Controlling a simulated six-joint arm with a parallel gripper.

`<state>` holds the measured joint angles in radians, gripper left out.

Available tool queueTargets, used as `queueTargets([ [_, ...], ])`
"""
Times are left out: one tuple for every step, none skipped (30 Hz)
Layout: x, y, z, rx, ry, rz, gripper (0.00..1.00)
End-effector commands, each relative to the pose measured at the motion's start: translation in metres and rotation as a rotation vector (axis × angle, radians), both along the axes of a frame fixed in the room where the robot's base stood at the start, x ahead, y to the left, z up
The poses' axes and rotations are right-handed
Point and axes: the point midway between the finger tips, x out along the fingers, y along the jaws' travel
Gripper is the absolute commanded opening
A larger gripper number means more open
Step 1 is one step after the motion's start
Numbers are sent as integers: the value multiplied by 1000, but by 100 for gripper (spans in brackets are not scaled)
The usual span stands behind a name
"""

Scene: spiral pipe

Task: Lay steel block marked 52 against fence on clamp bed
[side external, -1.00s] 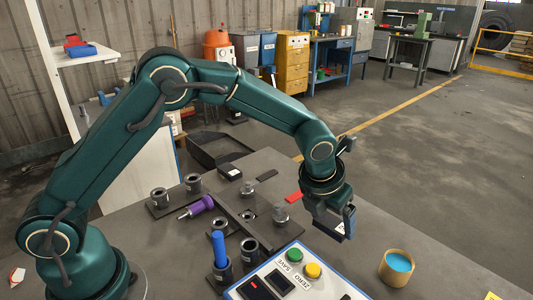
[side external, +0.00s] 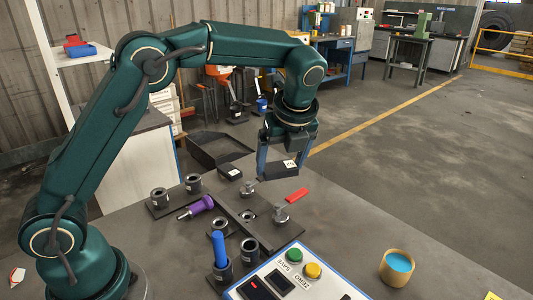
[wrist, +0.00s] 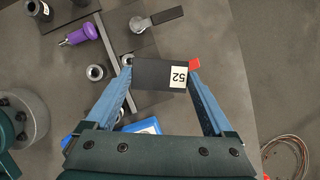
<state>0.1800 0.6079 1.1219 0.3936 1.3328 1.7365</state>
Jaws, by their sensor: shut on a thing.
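The steel block marked 52 (side external: 275,172) is dark, with a white label; in the wrist view the block (wrist: 152,74) spans between my blue fingertips. My gripper (side external: 279,168) is shut on it and holds it above the table, near the clamp bed. The clamp bed (side external: 229,198) is a dark plate with two metal clamp posts, one (side external: 281,214) near a red handle (side external: 297,195). In the wrist view the block partly covers the bed's near side. I cannot clearly tell the fence from the bed's other dark edges.
A small black labelled block (side external: 229,171) lies by the bed's far end. A purple-handled tool (side external: 197,208), dark sockets (side external: 250,250), one with a blue peg (side external: 220,249), and a button panel (side external: 287,279) surround the bed.

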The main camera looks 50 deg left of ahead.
Motion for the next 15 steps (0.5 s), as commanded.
queueTargets([
  [-5, 6, 2, 1, -3, 116, 1],
  [-9, 9, 3, 0, -4, 190, 1],
  [-14, 12, 5, 1, -3, 289, 1],
  [-18, 15, 7, -1, -4, 366, 1],
  [-22, 18, 8, 0, -4, 441, 1],
  [-28, 21, 10, -1, -3, 548, 1],
  [-33, 22, 11, -1, -2, 624, 1],
  [-37, 24, 13, -2, -3, 702, 1],
  [-43, 27, 15, 0, -3, 807, 1],
  [-48, 28, 17, -2, -2, 883, 1],
  [-52, 29, 19, -1, -2, 960, 1],
  [-58, 30, 21, -2, -1, 1060, 1],
  [-63, 31, 23, -1, -1, 1135, 1],
  [-67, 31, 25, -3, -1, 1209, 1],
  [-73, 32, 28, -2, -1, 1304, 1],
])
